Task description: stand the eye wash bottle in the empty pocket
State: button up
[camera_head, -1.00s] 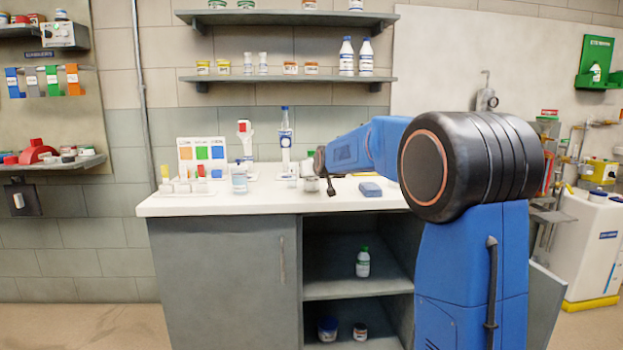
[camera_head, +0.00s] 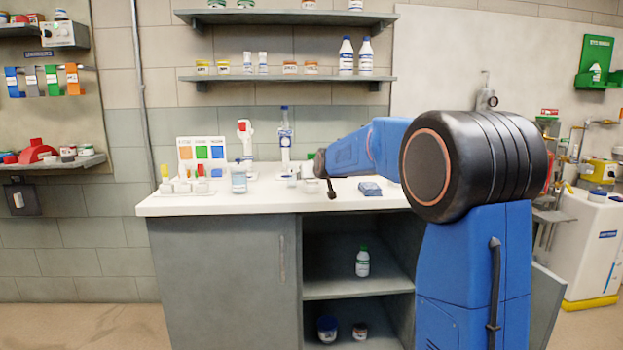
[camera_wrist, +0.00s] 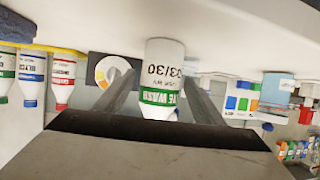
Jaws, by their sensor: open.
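The eye wash bottle (camera_wrist: 163,72), white with a green label, shows upside down in the wrist view, whose picture is inverted with the white counter at the top. It stands on the counter between the two fingers of my open gripper (camera_wrist: 160,92), with a visible gap on each side. Its cap end is hidden by the gripper body. In the head view my gripper (camera_head: 325,180) is low over the counter and mostly covers the bottle.
The counter (camera_head: 230,204) also holds a clear jar (camera_head: 239,180), small colour-capped pots, a tall blue-capped bottle (camera_head: 285,135) and a dark blue pad (camera_head: 370,188). Shelves hang above. The open cabinet below holds a green-capped bottle (camera_head: 362,262). Several coloured-capped bottles (camera_wrist: 30,77) show in the wrist view.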

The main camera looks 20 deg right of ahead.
jog(key=v, duration=1.1)
jog(key=shift+s, duration=0.15)
jog(key=shift+r, duration=0.1)
